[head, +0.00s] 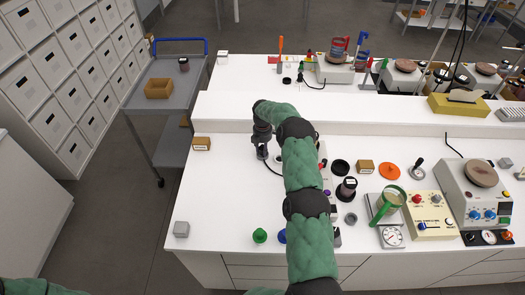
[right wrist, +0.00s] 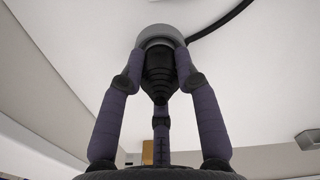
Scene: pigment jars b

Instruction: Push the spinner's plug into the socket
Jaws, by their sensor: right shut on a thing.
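My right gripper (head: 262,150) is at the far left of the work surface, pointing down, with its arm reaching across the middle of the head view. In the right wrist view the gripper (right wrist: 160,66) has its fingers closed around a grey round-ended piece (right wrist: 160,36), which looks like the plug. A black cable (right wrist: 222,18) runs beside it. In the head view a thin dark cable (head: 271,168) curves from below the gripper toward my arm. I cannot make out the socket. The spinner is not clearly identifiable; my arm hides part of the bench. My left gripper is out of view.
A raised shelf edge runs behind the gripper.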

